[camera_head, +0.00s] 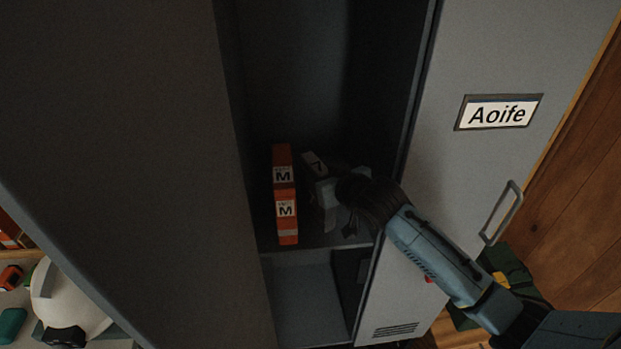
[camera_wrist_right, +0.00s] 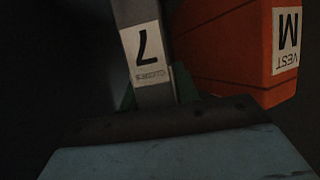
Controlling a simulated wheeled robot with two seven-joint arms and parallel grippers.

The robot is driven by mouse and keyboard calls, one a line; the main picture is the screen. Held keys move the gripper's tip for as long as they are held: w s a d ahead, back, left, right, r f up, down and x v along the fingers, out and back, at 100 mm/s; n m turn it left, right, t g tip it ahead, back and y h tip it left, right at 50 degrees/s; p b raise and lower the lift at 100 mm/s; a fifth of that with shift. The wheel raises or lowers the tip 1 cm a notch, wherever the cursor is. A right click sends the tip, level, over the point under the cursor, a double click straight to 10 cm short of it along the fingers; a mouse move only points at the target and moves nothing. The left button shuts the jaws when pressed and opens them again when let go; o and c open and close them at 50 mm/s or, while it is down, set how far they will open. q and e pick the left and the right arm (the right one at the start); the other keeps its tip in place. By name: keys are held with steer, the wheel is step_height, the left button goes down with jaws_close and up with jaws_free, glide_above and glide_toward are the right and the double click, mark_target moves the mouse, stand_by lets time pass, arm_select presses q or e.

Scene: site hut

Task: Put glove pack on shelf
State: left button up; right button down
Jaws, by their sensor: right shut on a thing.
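The glove pack (camera_head: 314,164) is a grey pack with a white label reading 7. It is inside the open locker, just right of the orange vest packs, and looks tilted in the head view. My right gripper (camera_head: 328,190) reaches in from the right and is shut on it. In the right wrist view the glove pack (camera_wrist_right: 140,52) stands ahead of the gripper, its label upside down. The locker shelf (camera_head: 318,246) lies below; the gripper hides the pack's lower part, so I cannot tell whether it touches the shelf. My left gripper is out of view.
Orange vest packs marked M (camera_head: 286,222) stand on the shelf, close to the glove pack; one also shows in the right wrist view (camera_wrist_right: 235,50). The open locker door (camera_head: 450,170), labelled Aoife, is at right. A white helmet (camera_head: 68,300) is at lower left.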

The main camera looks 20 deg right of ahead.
steer(key=shift+f, duration=0.1)
steer(key=c, duration=1)
jaws_free()
steer(key=shift+c, duration=0.2)
steer(key=b+v, duration=0.1)
steer(key=v, duration=1.1)
steer(key=shift+s+r, duration=0.25)
